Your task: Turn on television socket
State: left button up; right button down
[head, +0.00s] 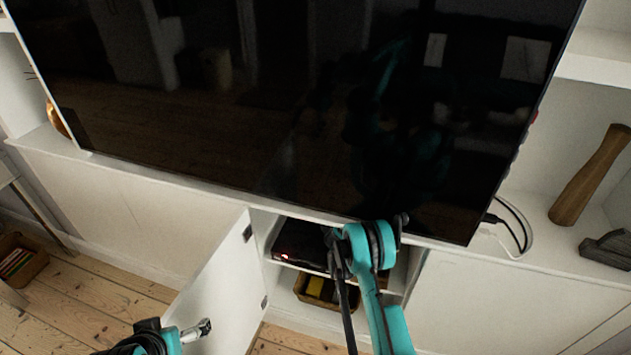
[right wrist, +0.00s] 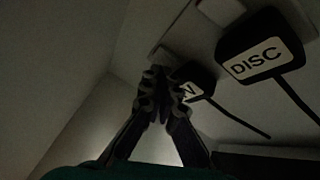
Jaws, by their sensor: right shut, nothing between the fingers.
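In the right wrist view, a black plug (right wrist: 199,73) has a white label with only a "V" readable. The rest of that label is hidden behind my right gripper (right wrist: 158,76). The gripper is shut and empty, its tips close to a pale socket (right wrist: 166,56) above that plug; I cannot tell if they touch. A second black plug (right wrist: 262,45) reads "DISC", below another pale socket (right wrist: 221,9). In the head view my right arm reaches into the open cabinet, hiding the gripper. My left gripper (head: 205,328) is by the open door; its finger gap is unclear.
A large dark television (head: 290,110) stands on the white cabinet. The open door (head: 220,290) stands left of the opening. A black box (head: 298,240) with a red light sits on the inner shelf, above a basket (head: 318,290). Cables lie right of the television.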

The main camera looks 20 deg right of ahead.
jog(key=shift+w+d, duration=0.25)
jog(key=shift+d, duration=0.05)
dwell(0.5)
jog(key=shift+s+a+f, duration=0.2)
jog(key=shift+s+a, duration=0.2)
jog(key=shift+s, duration=0.15)
jog(key=shift+s+a+r, duration=0.2)
jog(key=shift+s+a, duration=0.55)
jog(key=shift+s, duration=0.3)
jog(key=shift+s+a+r, duration=0.2)
jog(key=shift+s+a, duration=0.5)
jog(key=shift+s, duration=0.35)
